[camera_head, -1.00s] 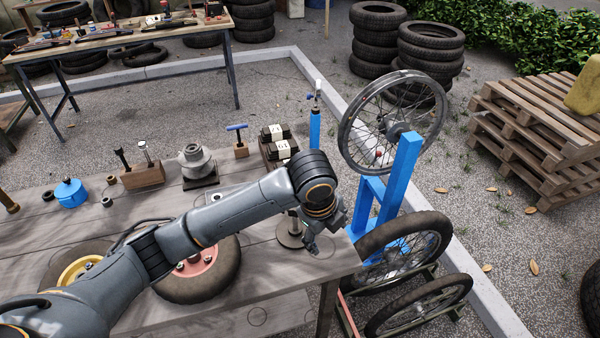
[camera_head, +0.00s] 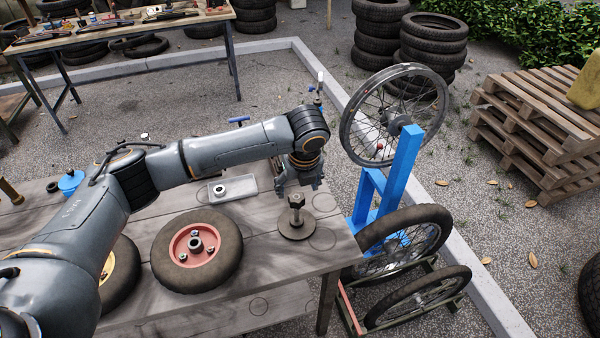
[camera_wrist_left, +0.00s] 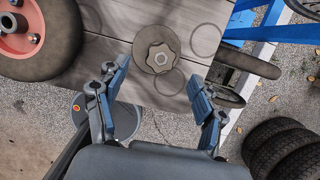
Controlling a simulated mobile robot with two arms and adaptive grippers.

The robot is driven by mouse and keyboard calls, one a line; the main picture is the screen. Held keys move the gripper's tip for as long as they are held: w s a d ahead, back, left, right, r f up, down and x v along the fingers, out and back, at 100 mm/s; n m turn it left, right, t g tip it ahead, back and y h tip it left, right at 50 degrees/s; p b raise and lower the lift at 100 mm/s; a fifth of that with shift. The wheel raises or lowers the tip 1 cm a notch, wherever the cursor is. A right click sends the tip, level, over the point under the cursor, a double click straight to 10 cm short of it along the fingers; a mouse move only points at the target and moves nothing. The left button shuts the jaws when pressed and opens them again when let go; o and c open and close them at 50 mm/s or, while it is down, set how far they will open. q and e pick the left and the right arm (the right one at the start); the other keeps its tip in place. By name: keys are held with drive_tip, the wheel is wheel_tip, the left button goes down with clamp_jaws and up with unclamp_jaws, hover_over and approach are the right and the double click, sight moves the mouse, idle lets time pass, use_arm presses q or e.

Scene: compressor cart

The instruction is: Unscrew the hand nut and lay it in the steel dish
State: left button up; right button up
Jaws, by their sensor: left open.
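The hand nut (camera_head: 296,200) is a dark lobed knob on an upright post with a round base plate (camera_head: 298,229), near the right end of the workbench. In the left wrist view the hand nut (camera_wrist_left: 161,57) shows from above as a star shape over the disc. My left gripper (camera_head: 298,184) is open and empty, just above and behind the hand nut in the head view. In the left wrist view my left gripper (camera_wrist_left: 158,72) has its fingers wide apart, with the knob beyond them. A light grey rectangular tray (camera_head: 245,188), possibly the steel dish, lies left of the post, partly behind my arm.
A red-hubbed wheel (camera_head: 222,265) lies on the bench left of the post. A blue wheel stand (camera_head: 400,175) with a spoked wheel stands beyond the bench's right end. A blue pot (camera_head: 70,184) is at far left. My arm hides much of the bench's back.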

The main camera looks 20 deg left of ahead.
sight(297, 197)
use_arm(q)
drive_tip(key=shift+x, duration=2.65)
drive_tip(key=c, duration=1.4)
drive_tip(key=shift+r+n+p, duration=0.2)
drive_tip(key=shift+n+p, duration=0.2)
drive_tip(key=shift+p, duration=0.4)
drive_tip(key=shift+n+p, duration=0.45)
drive_tip(key=shift+n, duration=0.05)
drive_tip(key=shift+f+y, duration=0.15)
drive_tip(key=shift+y, duration=0.15)
drive_tip(key=shift+n, duration=0.3)
